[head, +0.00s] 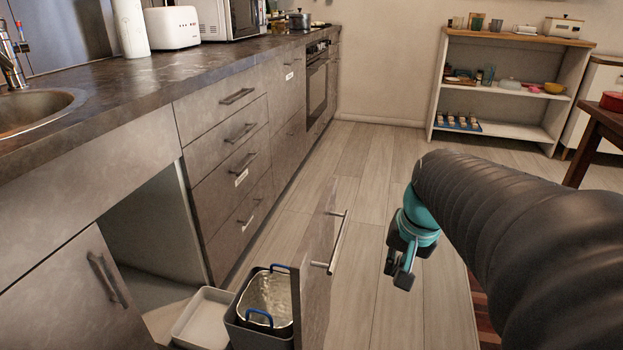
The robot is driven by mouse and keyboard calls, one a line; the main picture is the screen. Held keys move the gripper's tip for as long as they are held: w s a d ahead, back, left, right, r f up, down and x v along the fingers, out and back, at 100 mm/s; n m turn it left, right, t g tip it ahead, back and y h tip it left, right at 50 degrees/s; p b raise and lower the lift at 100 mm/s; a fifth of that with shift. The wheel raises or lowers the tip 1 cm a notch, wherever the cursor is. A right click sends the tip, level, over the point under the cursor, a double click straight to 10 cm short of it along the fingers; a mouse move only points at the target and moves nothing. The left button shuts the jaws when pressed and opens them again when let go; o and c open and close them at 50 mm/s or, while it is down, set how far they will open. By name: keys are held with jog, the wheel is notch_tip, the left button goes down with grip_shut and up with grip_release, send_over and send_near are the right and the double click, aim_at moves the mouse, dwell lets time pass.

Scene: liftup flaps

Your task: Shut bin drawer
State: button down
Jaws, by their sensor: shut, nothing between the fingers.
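The bin drawer (316,275) stands pulled out from under the counter, its grey front panel seen at a steep angle. A metal bar handle (338,243) runs along the panel's outer face. Behind the panel are a dark bin with a shiny liner and blue handles (266,300) and a white tray (203,318). My gripper (399,277) is to the right of the panel and its handle, pointing down, shut and empty. A gap of floor shows between the gripper and the handle in the head view. The drawer's lower part is cut off by the picture edge.
The cabinet opening (152,228) is dark and empty beneath the counter. Shut drawers (235,150) and an oven (317,80) continue behind it. A sink (35,110) is at left. Open wooden floor (365,175) lies beyond; shelves (500,100) and a table (600,128) stand at right.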

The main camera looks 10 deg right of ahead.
jog(key=w+d+r+m+t+y, duration=0.1)
jog(key=w+d+r+m+y, duration=0.55)
jog(key=w+r+m, duration=0.5)
jog(key=m+b, duration=0.2)
jog(key=m, duration=0.4)
send_near(329, 202)
jog(key=shift+y, duration=0.45)
jog(key=f, duration=0.1)
jog(key=a+f, duration=0.1)
jog(key=f, duration=0.1)
jog(key=w+f, duration=0.1)
jog(key=f, duration=0.1)
jog(key=shift+w+a+f, duration=0.1)
jog(key=shift+w+a, duration=0.05)
jog(key=shift+a, duration=0.25)
jog(key=shift+w+a, duration=0.4)
jog(key=shift+a, duration=0.25)
